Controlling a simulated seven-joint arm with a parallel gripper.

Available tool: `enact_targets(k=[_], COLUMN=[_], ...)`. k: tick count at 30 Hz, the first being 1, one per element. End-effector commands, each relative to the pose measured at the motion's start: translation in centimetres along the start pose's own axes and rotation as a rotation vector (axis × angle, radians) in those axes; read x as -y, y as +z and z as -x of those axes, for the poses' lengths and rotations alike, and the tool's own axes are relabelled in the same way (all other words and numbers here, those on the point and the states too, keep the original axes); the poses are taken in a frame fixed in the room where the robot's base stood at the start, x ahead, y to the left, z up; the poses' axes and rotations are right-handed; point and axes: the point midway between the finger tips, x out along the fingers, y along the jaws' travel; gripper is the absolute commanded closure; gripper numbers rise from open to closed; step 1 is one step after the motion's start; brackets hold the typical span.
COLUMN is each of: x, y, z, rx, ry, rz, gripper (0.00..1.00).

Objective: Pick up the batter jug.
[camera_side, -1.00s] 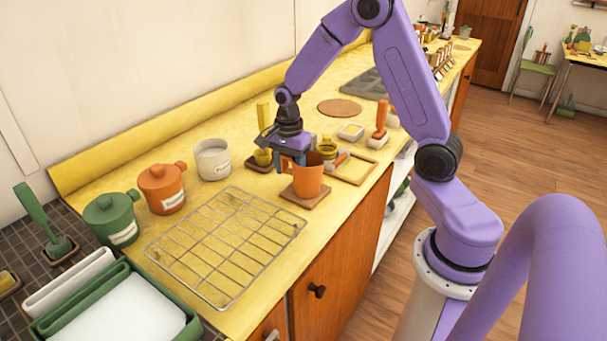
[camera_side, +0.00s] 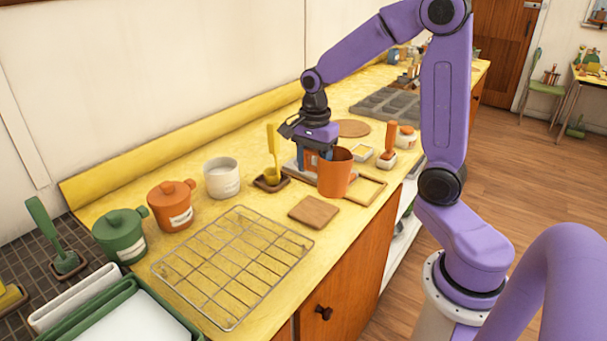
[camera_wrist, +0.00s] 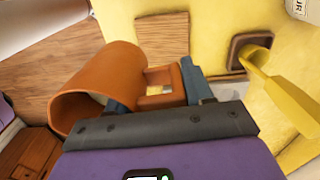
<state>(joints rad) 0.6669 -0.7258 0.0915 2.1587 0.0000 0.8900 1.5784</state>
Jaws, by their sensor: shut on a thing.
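The batter jug (camera_side: 335,174) is an orange, open-topped vessel with a handle on its left side. My gripper (camera_side: 317,158) is shut on the jug's handle, with its blue fingers on either side of it. In the wrist view, the jug (camera_wrist: 95,88) lies to the left and the gripper (camera_wrist: 155,92) closes around its squared handle. The jug is upright and held above the counter, apart from the square wooden coaster (camera_side: 314,211). The coaster is bare and also shows in the wrist view (camera_wrist: 163,37).
A wire rack (camera_side: 232,262) lies in front of the coaster. A yellow ladle (camera_side: 272,165) stands in a dark holder left of my gripper. A wooden frame (camera_side: 368,190), an orange-handled brush (camera_side: 389,145) and a white crock (camera_side: 222,179) are nearby.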

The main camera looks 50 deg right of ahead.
Motion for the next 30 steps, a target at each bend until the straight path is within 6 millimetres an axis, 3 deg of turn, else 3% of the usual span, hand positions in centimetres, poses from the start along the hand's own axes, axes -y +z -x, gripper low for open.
enact_targets(k=[6, 15, 30], x=[-3.9, -7.3, -8.6], y=[0.9, 1.7, 1.9], z=[1.8, 3.3, 3.8], rx=[0.0, 0.0, 0.0], ry=[-0.004, -0.001, 0.001], rz=[0.001, 0.001, 0.0], gripper=[0.99, 0.99, 0.99])
